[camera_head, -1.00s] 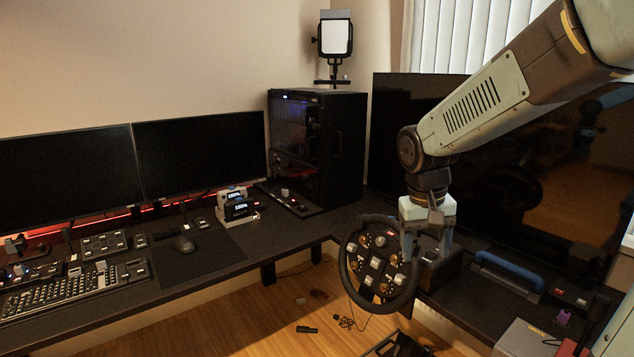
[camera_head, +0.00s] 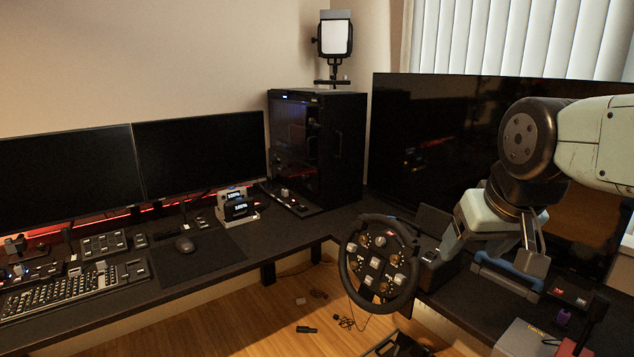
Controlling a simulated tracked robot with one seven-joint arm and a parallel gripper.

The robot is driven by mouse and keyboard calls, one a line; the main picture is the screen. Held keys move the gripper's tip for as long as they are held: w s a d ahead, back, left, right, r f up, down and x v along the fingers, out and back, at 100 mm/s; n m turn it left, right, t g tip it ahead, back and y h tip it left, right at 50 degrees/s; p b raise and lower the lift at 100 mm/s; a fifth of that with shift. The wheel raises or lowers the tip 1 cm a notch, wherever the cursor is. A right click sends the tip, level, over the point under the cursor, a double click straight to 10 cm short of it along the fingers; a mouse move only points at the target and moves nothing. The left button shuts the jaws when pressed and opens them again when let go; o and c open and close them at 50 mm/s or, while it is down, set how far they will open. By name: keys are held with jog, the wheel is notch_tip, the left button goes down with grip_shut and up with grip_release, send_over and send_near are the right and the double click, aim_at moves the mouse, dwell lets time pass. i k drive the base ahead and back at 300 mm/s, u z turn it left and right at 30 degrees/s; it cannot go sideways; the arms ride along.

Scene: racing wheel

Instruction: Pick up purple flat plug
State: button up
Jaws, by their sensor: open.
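The purple flat plug (camera_head: 563,317) is a small purple piece on the dark desk at the lower right, left of a dark upright part. My gripper (camera_head: 492,253) is open, with its two fingers spread and pointing down. It is above the right-hand desk, up and to the left of the plug and apart from it. I see nothing between the fingers.
A blue-handled object (camera_head: 505,276) lies below my gripper, partly covered by it. A steering wheel (camera_head: 379,264) stands to the left. A small red-buttoned device (camera_head: 570,297) lies behind the plug, and a grey box (camera_head: 524,340) is in front. A large dark screen (camera_head: 430,140) stands behind.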

aim_at(564, 316)
jog(key=u, duration=1.2)
jog(key=i, duration=0.1)
jog(key=z, duration=2.45)
